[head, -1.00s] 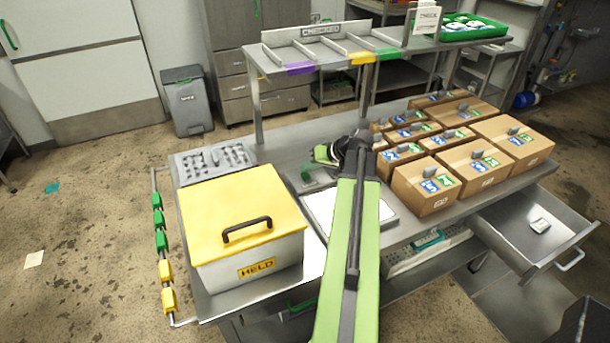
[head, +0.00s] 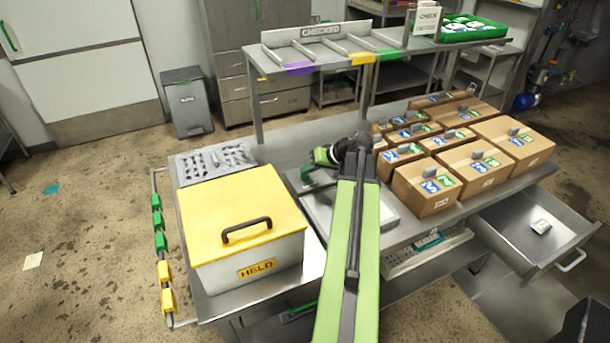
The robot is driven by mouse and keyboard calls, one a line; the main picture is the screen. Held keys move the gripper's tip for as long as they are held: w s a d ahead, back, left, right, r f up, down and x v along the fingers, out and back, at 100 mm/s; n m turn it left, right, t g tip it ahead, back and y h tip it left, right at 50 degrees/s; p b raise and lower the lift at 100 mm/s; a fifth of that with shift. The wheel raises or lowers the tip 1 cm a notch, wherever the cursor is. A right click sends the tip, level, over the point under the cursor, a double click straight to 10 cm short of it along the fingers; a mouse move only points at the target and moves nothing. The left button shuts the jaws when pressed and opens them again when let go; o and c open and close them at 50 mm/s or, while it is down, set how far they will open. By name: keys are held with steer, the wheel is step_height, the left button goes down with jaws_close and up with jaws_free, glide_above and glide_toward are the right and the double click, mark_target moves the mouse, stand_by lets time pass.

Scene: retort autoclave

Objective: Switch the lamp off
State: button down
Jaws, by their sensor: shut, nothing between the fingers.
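The lamp looks to be the flat panel (head: 318,208) set on the bench between the yellow-lidded box and the cartons; its face is dull grey, with no glow. My arm lies across its middle and hides part of it. My gripper (head: 307,174) is at the panel's far left edge, low over the bench and pointing left. Its fingers are small and partly hidden, and look shut and empty. I cannot make out a separate switch there, nor whether the fingertips touch anything.
A yellow-lidded box marked HELD (head: 245,215) stands left of the panel. A shelf (head: 300,62) with dividers and a green tray (head: 470,30) spans the back. An open drawer (head: 515,243) juts out at the right.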

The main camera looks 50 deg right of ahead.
mark_target(308, 176)
steer(key=shift+r+p, duration=0.6)
steer(key=shift+r, duration=0.2)
step_height(308, 176, up, 6)
steer(key=p, duration=0.6)
